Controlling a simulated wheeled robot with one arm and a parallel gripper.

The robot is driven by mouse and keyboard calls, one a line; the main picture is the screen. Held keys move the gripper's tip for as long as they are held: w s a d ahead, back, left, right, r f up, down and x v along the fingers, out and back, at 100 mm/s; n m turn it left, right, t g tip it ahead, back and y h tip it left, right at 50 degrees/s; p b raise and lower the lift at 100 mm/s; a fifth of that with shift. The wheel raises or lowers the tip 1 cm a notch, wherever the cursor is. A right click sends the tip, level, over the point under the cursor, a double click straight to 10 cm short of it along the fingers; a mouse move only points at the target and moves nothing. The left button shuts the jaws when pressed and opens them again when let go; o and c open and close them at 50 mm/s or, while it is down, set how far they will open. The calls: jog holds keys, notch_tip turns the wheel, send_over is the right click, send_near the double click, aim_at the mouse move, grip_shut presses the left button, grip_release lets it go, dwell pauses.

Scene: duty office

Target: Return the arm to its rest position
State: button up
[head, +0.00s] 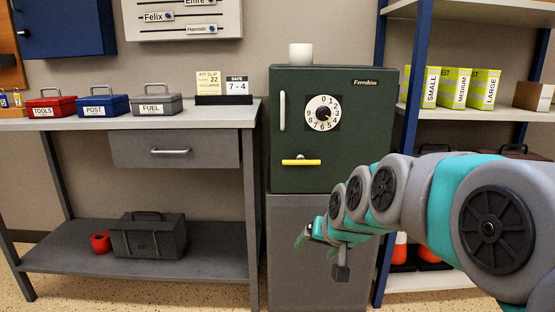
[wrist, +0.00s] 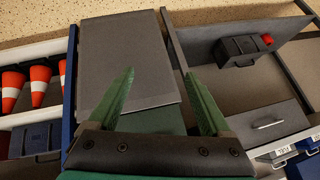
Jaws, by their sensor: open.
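My arm reaches in from the right in the head view, in front of the right side of the green safe. My gripper (head: 303,236) hangs in front of the grey pedestal under the safe, a little below the safe's lower edge. In the wrist view, my gripper (wrist: 159,73) shows two green fingers spread apart with nothing between them. The safe (head: 340,170) has its door closed, with a white dial (head: 323,113) and a yellow handle (head: 301,162). The grey pedestal (wrist: 130,55) shows between and beyond the fingers.
A grey workbench (head: 215,117) stands left of the safe, carrying red, blue and grey boxes. A dark toolbox (head: 148,236) and red tape roll (head: 101,243) lie on its lower shelf. A shelf rack (head: 390,150) with labelled boxes stands right, close to my arm. Orange cones (wrist: 40,80) stand there.

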jog(key=s+d+f+g, duration=0.2)
jog(key=s+f+g, duration=0.1)
jog(key=s, duration=0.8)
jog(key=s+d+f+n+g+h, duration=0.1)
jog(key=s+d+f+g, duration=0.1)
jog(key=s, duration=0.9)
jog(key=s+d+f+g+h, duration=0.1)
jog(key=s+d+f+g, duration=0.1)
jog(key=s+f, duration=0.4)
jog(key=s+g, duration=0.1)
jog(key=s, duration=0.4)
jog(key=shift+d+n+g, duration=0.15)
jog(key=shift+n+g, duration=0.15)
jog(key=shift+g, duration=0.1)
